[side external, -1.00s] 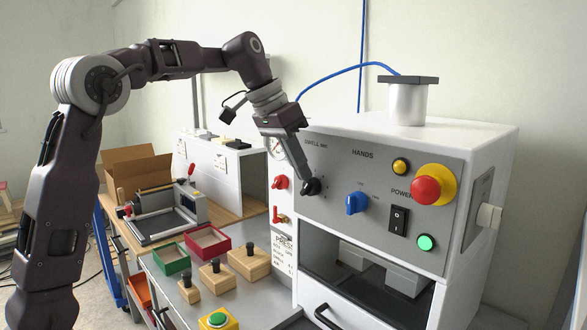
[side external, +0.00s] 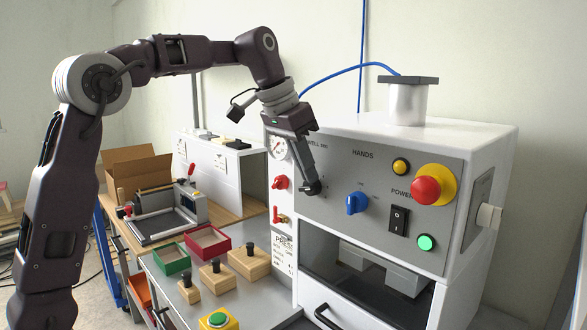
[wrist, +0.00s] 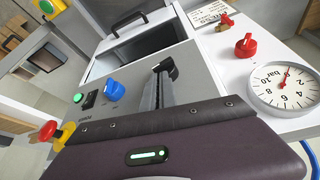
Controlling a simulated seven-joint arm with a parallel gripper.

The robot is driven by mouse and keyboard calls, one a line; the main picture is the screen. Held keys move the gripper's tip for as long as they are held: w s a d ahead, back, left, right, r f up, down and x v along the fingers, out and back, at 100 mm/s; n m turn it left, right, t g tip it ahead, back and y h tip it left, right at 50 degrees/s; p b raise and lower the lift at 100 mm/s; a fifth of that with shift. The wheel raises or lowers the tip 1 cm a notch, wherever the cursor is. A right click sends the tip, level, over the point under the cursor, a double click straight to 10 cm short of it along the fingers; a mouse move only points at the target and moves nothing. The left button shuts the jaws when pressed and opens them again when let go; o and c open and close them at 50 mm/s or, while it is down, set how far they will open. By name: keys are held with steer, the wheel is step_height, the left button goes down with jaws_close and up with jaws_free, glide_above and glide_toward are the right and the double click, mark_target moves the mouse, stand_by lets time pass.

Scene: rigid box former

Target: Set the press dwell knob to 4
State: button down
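The press front is a grey panel with a dwell label, partly covered by my gripper. The black dwell knob (side external: 314,188) is at the panel's left, largely hidden by my fingertips, and its pointer and number cannot be read. My gripper (side external: 310,187) reaches down to the knob, its fingertips at it. In the wrist view my gripper (wrist: 165,70) shows its fingers nearly edge-on in front of the panel, so the gap between them is not clear.
Right of the knob are a blue knob (side external: 356,203), a black power switch (side external: 398,220), a green button (side external: 426,242) and a red emergency stop (side external: 427,190). A pressure gauge (wrist: 284,87) and red valves are on the left side. Wooden blocks stand on the table below.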

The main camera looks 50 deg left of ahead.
steer(key=shift+f, duration=0.25)
steer(key=shift+r, duration=1.2)
steer(key=s+d+r, duration=0.4)
steer(key=d+r, duration=0.2)
steer(key=r, duration=0.3)
steer(key=s+a+f+n+t, duration=0.1)
steer(key=s+a+n+t, duration=0.3)
steer(key=a, duration=0.7)
steer(key=w+d+f, duration=0.1)
steer(key=w+f, duration=0.2)
steer(key=f, duration=0.2)
steer(key=w+d+f+m, duration=0.1)
steer(key=w+f, duration=0.2)
steer(key=f, duration=0.3)
steer(key=shift+w+f+t, duration=0.2)
steer(key=shift+t, duration=0.1)
